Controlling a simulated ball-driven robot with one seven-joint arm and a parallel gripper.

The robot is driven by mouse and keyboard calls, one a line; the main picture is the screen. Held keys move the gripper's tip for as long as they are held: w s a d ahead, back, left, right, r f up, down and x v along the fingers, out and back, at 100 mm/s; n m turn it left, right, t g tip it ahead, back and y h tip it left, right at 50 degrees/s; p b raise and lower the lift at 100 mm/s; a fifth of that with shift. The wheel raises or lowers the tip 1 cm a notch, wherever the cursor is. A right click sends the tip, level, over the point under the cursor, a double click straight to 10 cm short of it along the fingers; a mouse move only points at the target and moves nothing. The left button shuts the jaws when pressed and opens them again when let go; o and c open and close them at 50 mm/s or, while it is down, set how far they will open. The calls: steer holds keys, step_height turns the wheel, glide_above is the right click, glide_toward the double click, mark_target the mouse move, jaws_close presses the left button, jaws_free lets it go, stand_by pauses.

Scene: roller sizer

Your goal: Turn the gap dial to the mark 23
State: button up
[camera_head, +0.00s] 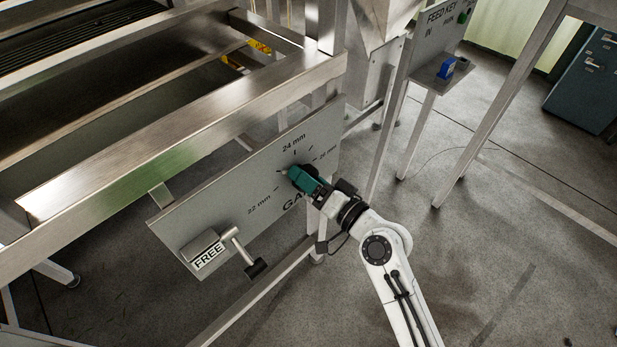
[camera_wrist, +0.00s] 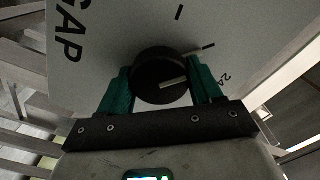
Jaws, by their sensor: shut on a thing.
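The gap dial is a round black knob (camera_wrist: 155,72) on a grey panel (camera_head: 187,219). In the wrist view my gripper (camera_wrist: 160,88) has its two green fingers closed on either side of the knob. A pale bar on the knob's face points right there, roughly towards the printed 24, part-hidden by a finger. One short tick lies at the knob's upper right and another farther up. In the head view my gripper (camera_head: 299,178) covers most of the dial. The labels 22 mm (camera_head: 259,204), 24 mm (camera_head: 294,143) and 26 mm (camera_head: 327,155) surround it.
A lever (camera_head: 243,250) with a black end stands beside a FREE label (camera_head: 208,256) at the panel's lower left. A steel frame rail (camera_head: 190,130) runs above the panel. A FEED KEY panel (camera_head: 440,35) with a blue part (camera_head: 446,69) is at the back right.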

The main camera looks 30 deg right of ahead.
steer(key=o, duration=1)
steer(key=shift+b+v, duration=1.05)
steer(key=shift+v, duration=4.35)
